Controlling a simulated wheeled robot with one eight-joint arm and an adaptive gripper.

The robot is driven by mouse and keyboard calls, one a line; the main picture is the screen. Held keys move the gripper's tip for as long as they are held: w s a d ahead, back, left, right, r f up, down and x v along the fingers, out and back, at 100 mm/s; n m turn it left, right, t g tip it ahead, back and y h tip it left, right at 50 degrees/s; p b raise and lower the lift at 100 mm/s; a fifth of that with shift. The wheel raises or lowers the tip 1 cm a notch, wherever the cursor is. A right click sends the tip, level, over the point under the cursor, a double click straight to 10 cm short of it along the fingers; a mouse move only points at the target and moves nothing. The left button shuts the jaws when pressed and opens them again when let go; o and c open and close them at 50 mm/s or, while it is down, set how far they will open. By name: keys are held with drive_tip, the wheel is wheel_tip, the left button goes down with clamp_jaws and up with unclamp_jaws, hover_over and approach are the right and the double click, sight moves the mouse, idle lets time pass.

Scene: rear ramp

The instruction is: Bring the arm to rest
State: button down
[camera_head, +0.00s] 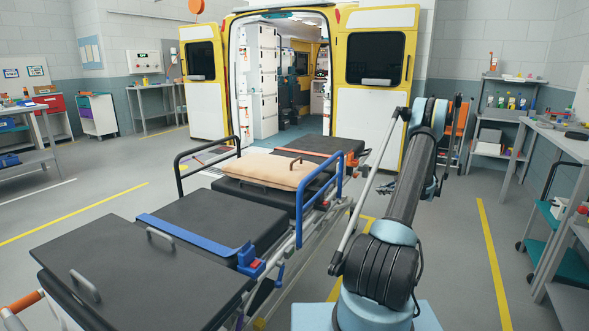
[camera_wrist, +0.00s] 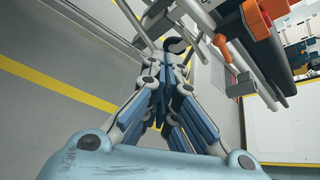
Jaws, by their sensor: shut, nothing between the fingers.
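My gripper (camera_wrist: 174,52) fills the middle of the wrist view, its blue and grey fingers drawn together with nothing between them. It points away from the camera over the grey floor, beside the metal rails of the stretcher (camera_wrist: 255,60). I cannot tell whether it touches the rails. In the head view my arm (camera_head: 405,185) rises from its light blue base and folds over at the top. The gripper end is mostly hidden behind the arm there.
The ambulance (camera_head: 380,90) is behind, doors open. A workbench (camera_head: 560,140) and teal cart (camera_head: 555,250) stand right. Floor between is clear.

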drive_tip(key=s+a+r+n+g+h, duration=0.35)
drive_tip(key=s+a+r+n, duration=0.35)
drive_tip(key=s+a+r, duration=1.15)
drive_tip(key=s+a+r+n+g+h, duration=0.1)
drive_tip(key=s+a+r+n, duration=0.25)
drive_tip(key=s, duration=0.55)
drive_tip(key=s+a+r+n+g+h, duration=0.15)
drive_tip(key=s+a, duration=0.25)
drive_tip(key=s, duration=0.4)
drive_tip(key=s+f+n+h, duration=0.1)
drive_tip(key=s+f+n, duration=0.2)
drive_tip(key=s, duration=1)
drive_tip(key=s+f+n+h, duration=0.2)
drive_tip(key=s+f+n, duration=0.2)
drive_tip(key=s, duration=0.9)
wheel_tip(320, 180, down, 2)
drive_tip(key=shift+s+a+f+n+h, duration=0.2)
drive_tip(key=shift+s+n+h, duration=0.1)
drive_tip(key=shift+s, duration=0.1)
drive_tip(key=shift+w+f, duration=0.2)
drive_tip(key=shift+w, duration=0.25)
